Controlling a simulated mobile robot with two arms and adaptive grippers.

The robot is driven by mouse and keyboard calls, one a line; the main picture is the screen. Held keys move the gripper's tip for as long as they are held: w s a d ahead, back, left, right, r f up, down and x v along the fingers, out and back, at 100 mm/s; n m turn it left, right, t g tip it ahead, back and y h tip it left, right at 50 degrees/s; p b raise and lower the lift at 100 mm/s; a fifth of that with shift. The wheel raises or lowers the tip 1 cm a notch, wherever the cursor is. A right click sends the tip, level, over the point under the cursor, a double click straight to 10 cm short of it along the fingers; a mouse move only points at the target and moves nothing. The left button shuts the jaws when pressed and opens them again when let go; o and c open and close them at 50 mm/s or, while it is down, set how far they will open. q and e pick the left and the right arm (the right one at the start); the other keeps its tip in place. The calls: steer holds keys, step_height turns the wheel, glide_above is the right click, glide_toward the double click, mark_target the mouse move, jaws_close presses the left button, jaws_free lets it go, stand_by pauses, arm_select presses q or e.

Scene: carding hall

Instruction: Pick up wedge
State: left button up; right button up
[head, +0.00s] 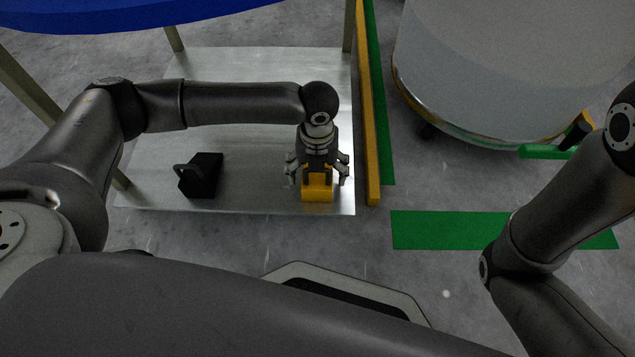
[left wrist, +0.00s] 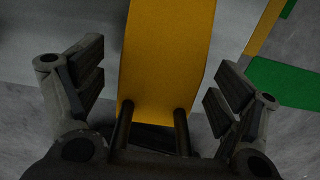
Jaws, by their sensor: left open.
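The wedge (head: 317,190) is a yellow block on the metal shelf, near its front right corner. My left gripper (head: 318,180) is directly over it, pointing down, with its fingers apart on the left and right of the block. In the left wrist view the yellow wedge (left wrist: 165,60) fills the middle between the two open fingers of my left gripper (left wrist: 158,95), with a gap on each side. Two dark rods hide part of its lower end. My right arm shows at the right of the head view, but its gripper is out of view.
A black block with a handle (head: 201,175) stands on the metal shelf (head: 255,195) to the left. A yellow rail (head: 368,120) runs along the right side. A large grey-white drum (head: 480,70) stands beyond it. Green strips (head: 440,230) mark the floor. A blue surface (head: 110,15) overhangs the shelf.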

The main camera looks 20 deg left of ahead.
arm_select(q)
steer(key=shift+f, duration=0.45)
steer(key=shift+r, duration=0.1)
steer(key=c, duration=1.4)
